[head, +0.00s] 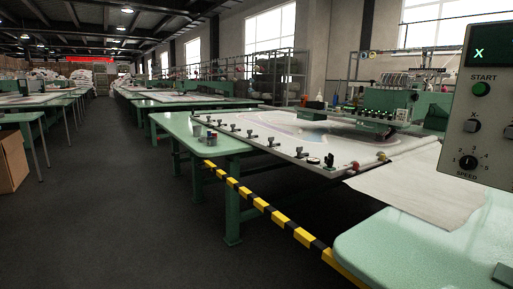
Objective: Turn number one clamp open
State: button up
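Several small dark clamps sit in a row along the near edge of the white tufting frame (285,143). One clamp (299,153) is near the right of the row, and another (271,141) is left of it. A small clamp (196,120) is at the far left end. I cannot read any numbers, so I cannot tell which clamp is number one or whether it is open or shut. A larger black knob-like part (329,161) stands near the front corner. My gripper does not show in the head view.
A yellow-black striped rail (262,204) runs along the near side. A control panel (480,100) with a START button and SPEED dial stands at the right. A green table (440,245) fills the lower right. The dark floor (110,200) is clear at left, beside a cardboard box (12,160).

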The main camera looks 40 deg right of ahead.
aim_at(299, 149)
jog(key=i+l+z, duration=0.1)
jog(key=i+z, duration=0.25)
jog(key=i, duration=0.2)
jog(key=i+j+z, duration=0.1)
jog(key=i+z, duration=0.3)
jog(key=i, duration=0.15)
jog(key=i+j+z, duration=0.35)
jog(key=i, duration=0.2)
jog(key=i+l+z, duration=0.1)
jog(key=i, duration=0.3)
jog(key=i+l+z, duration=0.1)
jog(key=i+l, duration=0.15)
jog(key=i, duration=0.15)
jog(key=i+l+z, duration=0.1)
jog(key=i, duration=0.3)
